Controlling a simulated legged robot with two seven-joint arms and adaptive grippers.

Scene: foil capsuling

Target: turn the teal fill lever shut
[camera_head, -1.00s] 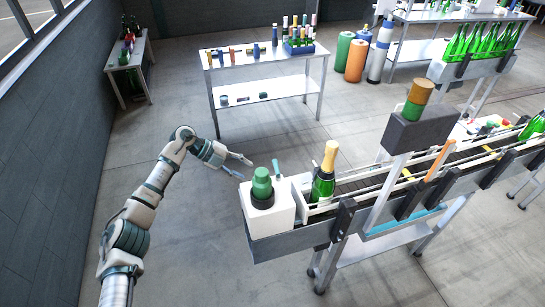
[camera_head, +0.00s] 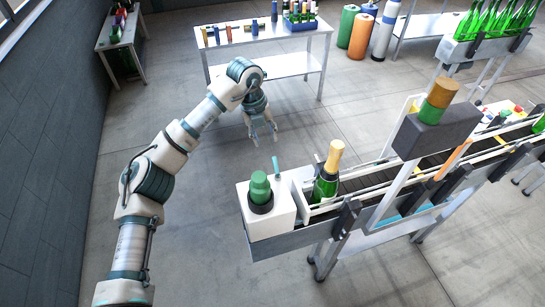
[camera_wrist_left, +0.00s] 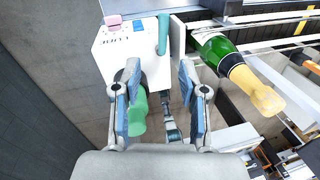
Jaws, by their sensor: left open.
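The teal fill lever (camera_head: 277,168) stands upright at the back edge of the white filler box (camera_head: 258,225). In the left wrist view the lever (camera_wrist_left: 163,34) shows at the top of the box face, beyond my fingertips. My left gripper (camera_head: 263,142) is open and empty, pointing down behind the box and apart from the lever. In the left wrist view its two fingers (camera_wrist_left: 157,80) are spread, with the box between and beyond them. My right gripper is not in view.
A table (camera_head: 290,64) with bottles and capsules stands behind; the floor between is clear.

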